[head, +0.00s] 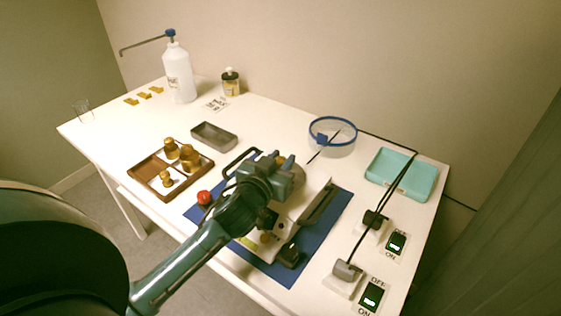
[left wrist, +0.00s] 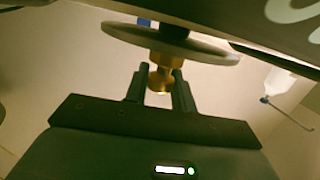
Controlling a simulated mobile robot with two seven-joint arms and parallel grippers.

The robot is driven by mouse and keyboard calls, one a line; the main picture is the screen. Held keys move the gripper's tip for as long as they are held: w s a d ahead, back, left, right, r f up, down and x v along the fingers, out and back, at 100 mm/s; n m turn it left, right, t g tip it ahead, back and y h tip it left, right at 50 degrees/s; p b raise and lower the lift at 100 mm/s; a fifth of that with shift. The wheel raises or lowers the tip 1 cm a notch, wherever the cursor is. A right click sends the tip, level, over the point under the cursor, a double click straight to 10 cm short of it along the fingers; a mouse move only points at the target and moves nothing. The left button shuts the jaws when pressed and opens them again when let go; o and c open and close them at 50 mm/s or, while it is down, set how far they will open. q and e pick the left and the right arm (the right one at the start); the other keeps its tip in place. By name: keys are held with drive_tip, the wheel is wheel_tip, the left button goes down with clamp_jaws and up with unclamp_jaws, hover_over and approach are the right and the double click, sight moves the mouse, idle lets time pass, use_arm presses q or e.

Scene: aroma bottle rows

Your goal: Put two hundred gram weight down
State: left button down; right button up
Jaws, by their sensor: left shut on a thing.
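My left gripper (head: 276,170) is shut on a brass weight (left wrist: 161,76), held by its narrow knob between the two fingers (left wrist: 160,92). A little of the brass also shows at the fingertips in the head view. In the left wrist view, which looks upside down, the weight's wide end is at a round grey pan (left wrist: 205,50). I cannot tell whether it rests on the pan or hangs just off it. The white scale (head: 308,203) on the blue mat (head: 334,222) is partly hidden by my arm. My right gripper is not in view.
A wooden tray (head: 143,171) with several brass weights stands left of the mat, near a grey dish (head: 214,137) and a red button (head: 205,197). A blue-rimmed bowl (head: 333,142), teal tray (head: 402,175) and switches with cables are to the right. Bottles stand behind.

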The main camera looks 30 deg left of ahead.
use_arm(q)
drive_tip(key=shift+f, duration=0.1)
drive_tip(key=c, duration=1.2)
unclamp_jaws()
drive_tip(key=shift+o, duration=0.2)
drive_tip(key=shift+r, duration=0.3)
drive_tip(key=s+r, duration=0.1)
drive_tip(key=s, duration=1)
drive_tip(key=shift+s+d+r, duration=0.3)
drive_tip(key=shift+s, duration=0.1)
